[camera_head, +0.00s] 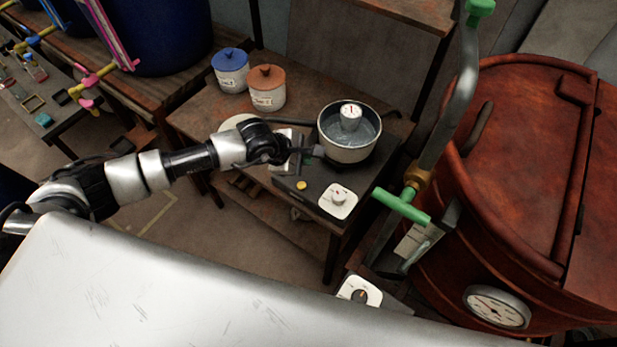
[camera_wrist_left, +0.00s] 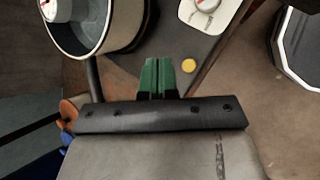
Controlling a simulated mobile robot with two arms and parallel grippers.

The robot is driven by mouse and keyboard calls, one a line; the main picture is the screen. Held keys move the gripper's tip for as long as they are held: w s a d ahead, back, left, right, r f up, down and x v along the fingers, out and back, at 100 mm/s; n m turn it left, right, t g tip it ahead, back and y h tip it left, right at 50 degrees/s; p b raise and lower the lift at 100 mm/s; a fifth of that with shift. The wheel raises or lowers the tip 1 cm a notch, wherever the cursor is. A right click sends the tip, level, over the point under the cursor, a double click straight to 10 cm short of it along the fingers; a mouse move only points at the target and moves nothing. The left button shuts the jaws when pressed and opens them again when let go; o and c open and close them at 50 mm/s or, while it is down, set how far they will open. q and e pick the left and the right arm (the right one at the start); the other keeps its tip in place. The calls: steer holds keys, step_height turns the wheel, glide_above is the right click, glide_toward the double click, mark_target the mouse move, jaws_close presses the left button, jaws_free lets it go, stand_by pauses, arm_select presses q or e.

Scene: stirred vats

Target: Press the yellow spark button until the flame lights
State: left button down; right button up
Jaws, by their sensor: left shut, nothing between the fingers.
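The yellow spark button (camera_head: 301,185) sits on the front of the dark burner (camera_head: 322,182), left of a white plate with a knob (camera_head: 338,200). A pot (camera_head: 348,142) with a small dial in it stands on the burner; no flame shows under it. My left gripper (camera_head: 309,152) is shut and empty, above the burner beside the pot. In the left wrist view, its green fingertips (camera_wrist_left: 157,62) are together, and the yellow button (camera_wrist_left: 189,66) shows to their right, apart from them. The right gripper is not in view.
A blue-lidded jar (camera_head: 230,72) and an orange-lidded jar (camera_head: 267,90) stand at the back of the wooden table (camera_head: 195,122). A large red vat (camera_head: 520,180) with a green-handled pipe (camera_head: 402,206) is close on the right. A bare metal surface (camera_head: 180,290) fills the foreground.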

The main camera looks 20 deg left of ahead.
arm_select(q)
steer(key=shift+w+r+m, duration=0.15)
steer(key=shift+r+m, duration=0.05)
steer(key=shift+m, duration=0.1)
steer(key=b, duration=0.6)
glide_above(303, 186)
step_height(303, 186, down, 8)
steer(key=shift+r, duration=0.1)
steer(key=shift+f, duration=0.5)
steer(key=shift+f+b, duration=0.1)
steer(key=shift+b, duration=0.3)
stand_by(1.1)
steer(key=shift+f+b, duration=0.3)
steer(key=shift+b, duration=0.05)
